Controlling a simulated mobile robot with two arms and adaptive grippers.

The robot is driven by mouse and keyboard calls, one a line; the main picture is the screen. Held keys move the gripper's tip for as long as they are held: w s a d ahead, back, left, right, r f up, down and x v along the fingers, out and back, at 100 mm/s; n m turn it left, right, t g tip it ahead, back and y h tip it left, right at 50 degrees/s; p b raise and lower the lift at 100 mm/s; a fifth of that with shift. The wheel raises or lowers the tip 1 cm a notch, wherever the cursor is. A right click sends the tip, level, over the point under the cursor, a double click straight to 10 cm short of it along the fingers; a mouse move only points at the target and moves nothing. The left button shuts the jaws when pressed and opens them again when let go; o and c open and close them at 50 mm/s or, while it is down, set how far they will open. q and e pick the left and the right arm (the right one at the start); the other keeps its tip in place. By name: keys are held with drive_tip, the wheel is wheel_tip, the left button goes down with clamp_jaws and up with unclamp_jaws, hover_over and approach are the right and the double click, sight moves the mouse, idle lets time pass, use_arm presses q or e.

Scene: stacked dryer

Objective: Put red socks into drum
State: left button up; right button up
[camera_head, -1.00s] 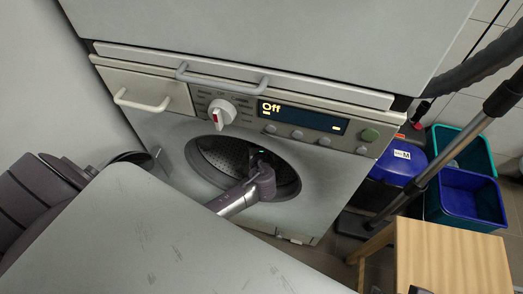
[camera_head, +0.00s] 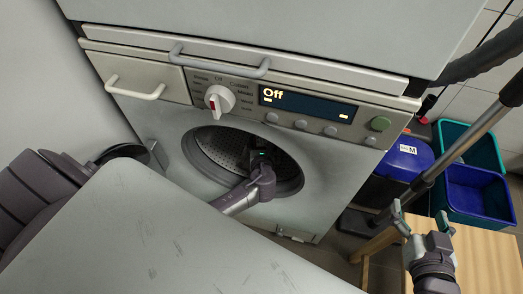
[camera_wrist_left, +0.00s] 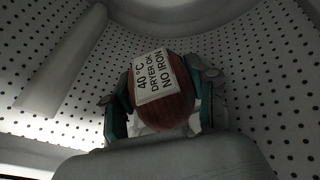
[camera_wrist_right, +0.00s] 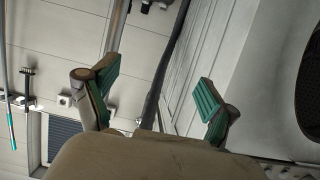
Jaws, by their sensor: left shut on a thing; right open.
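My left gripper (camera_head: 258,158) reaches through the round opening of the washer into its perforated metal drum (camera_head: 222,147). In the left wrist view the left gripper (camera_wrist_left: 165,105) is shut on a rolled red-brown sock bundle (camera_wrist_left: 172,112) with a white label reading "40 °C DRYER OK NO IRON". The bundle is inside the drum, whose dotted wall (camera_wrist_left: 262,75) surrounds it. Something white shows below the bundle, too hidden to identify. My right gripper (camera_head: 422,215) is open and empty above the wooden stool; its parted fingers also show in the right wrist view (camera_wrist_right: 150,95).
The washer door (camera_head: 158,153) stands open at the left. The wooden stool (camera_head: 485,250), a blue bin (camera_head: 478,190), a blue-lidded container (camera_head: 402,155) and a pole (camera_head: 445,155) are at the right. The display (camera_head: 305,103) reads "Off".

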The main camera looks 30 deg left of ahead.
use_arm(q)
drive_tip(key=shift+f, duration=0.3)
wheel_tip(320, 180, down, 3)
drive_tip(key=shift+b, duration=1.05)
use_arm(e)
wheel_tip(320, 180, up, 9)
drive_tip(key=w+a+t+y, duration=0.1)
drive_tip(key=t+y, duration=0.1)
drive_tip(key=t, duration=0.4)
drive_tip(key=shift+w+a, duration=0.4)
